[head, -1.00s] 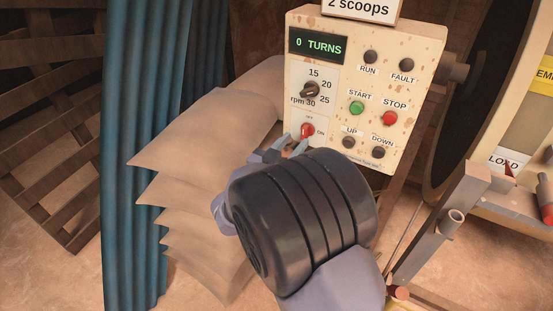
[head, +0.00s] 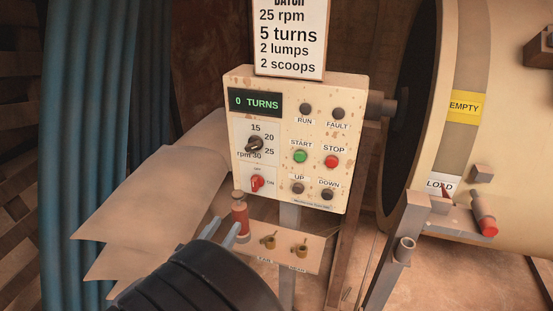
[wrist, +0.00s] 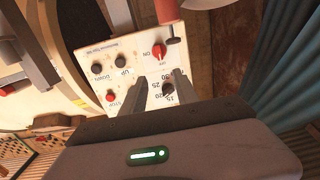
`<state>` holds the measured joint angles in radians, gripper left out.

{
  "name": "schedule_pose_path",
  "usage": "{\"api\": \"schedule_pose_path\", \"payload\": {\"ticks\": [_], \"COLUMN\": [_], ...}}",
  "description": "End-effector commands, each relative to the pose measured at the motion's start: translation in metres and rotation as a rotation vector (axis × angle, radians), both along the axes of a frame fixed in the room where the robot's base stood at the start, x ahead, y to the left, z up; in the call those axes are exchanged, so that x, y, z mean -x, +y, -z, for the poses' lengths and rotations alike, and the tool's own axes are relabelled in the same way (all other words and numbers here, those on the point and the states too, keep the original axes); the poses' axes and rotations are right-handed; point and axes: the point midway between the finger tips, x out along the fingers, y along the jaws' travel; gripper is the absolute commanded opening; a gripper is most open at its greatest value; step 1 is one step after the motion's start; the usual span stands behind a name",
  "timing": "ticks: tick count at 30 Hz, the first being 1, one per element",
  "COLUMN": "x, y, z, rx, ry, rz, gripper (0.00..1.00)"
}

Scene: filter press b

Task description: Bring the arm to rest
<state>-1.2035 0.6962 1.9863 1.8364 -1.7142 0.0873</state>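My gripper (head: 226,230) is at the lower left of the control panel (head: 350,140) in the head view, below the red OFF/ON switch (head: 257,183) and apart from it. In the wrist view my gripper's fingers (wrist: 162,85) stand apart with nothing between them. They overlap the panel in the picture, below the upside-down red switch (wrist: 158,51). My dark wrist hides part of what lies below the panel in the head view. The panel display (head: 255,102) reads 0 TURNS.
Stacked sacks (head: 150,200) lie at left, before a blue curtain (head: 85,130). A large drum (head: 450,60) and a red-tipped lever (head: 484,216) are at right.

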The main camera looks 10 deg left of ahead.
Motion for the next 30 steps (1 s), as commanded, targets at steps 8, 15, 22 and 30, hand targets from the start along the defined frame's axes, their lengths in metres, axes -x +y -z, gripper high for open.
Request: {"api": "schedule_pose_path", "payload": {"ticks": [8,15,22,30], "x": [-0.079,0.055,0.157,0.167], "y": [-0.109,-0.261,-0.332,-0.337], "z": [-0.094,-0.096,-0.058,-0.053], "rx": [-0.516,-0.525,-0.501,-0.501], "ry": [0.356,0.787,1.008,1.031], "rz": [-0.187,-0.210,-0.011,0.014], "gripper": [0.36,0.36,0.36,0.36]}}
